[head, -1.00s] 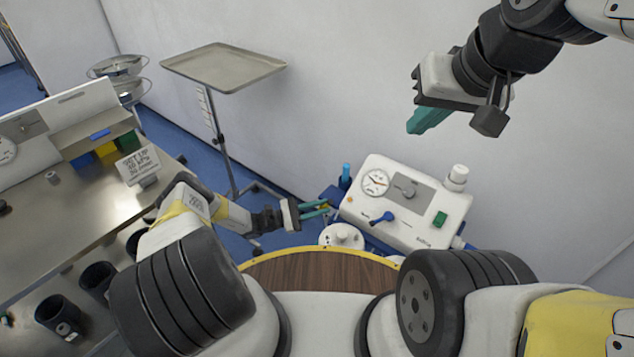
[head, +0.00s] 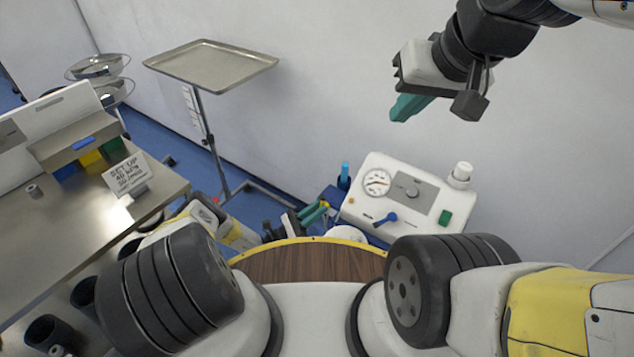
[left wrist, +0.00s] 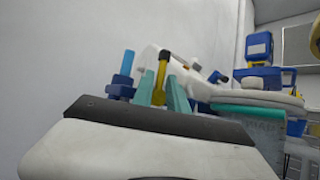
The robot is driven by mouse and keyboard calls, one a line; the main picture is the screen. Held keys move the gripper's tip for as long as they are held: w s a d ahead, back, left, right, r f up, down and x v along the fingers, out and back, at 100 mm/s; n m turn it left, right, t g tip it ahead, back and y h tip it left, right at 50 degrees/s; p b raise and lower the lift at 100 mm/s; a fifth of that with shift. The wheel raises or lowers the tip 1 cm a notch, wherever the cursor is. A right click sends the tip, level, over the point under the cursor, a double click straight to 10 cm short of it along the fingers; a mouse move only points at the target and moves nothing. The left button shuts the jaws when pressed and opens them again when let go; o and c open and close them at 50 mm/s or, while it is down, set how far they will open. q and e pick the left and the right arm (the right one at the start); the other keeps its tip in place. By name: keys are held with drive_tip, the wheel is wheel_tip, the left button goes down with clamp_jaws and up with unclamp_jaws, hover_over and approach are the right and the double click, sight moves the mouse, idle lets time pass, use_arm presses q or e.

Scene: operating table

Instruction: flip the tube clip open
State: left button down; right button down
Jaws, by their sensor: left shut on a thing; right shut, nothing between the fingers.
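My left gripper (head: 313,213) is low beside the left end of the white suction machine (head: 410,197). In the left wrist view its teal fingers (left wrist: 161,92) are shut on a slim yellow piece with a dark tip (left wrist: 161,75), which looks like the tube clip's lever. The piece stands roughly upright between the fingers in that view. Its lower end is hidden by the gripper body, so I cannot tell how far the clip is open. My right gripper (head: 408,107) is shut and empty, high in front of the wall, apart from the machine.
A blue cylinder (head: 345,172) stands close behind my left gripper. The machine carries a gauge (head: 376,182) and a blue knob (head: 386,219). A steel tray stand (head: 212,64) is at the back left. A metal bench (head: 75,228) with a sign (head: 126,174) stands left.

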use_arm(q)
drive_tip(key=shift+f, duration=0.3)
drive_tip(key=c, duration=1.5)
unclamp_jaws()
drive_tip(key=shift+r, duration=0.1)
drive_tip(key=s+a+f, duration=0.1)
drive_tip(key=s+a, duration=0.1)
drive_tip(key=a, duration=0.4)
drive_tip(key=s+a, duration=0.3)
drive_tip(key=a, duration=0.4)
drive_tip(key=shift+a+f, duration=0.3)
drive_tip(key=shift+f, duration=0.05)
drive_tip(key=shift+s, duration=0.1)
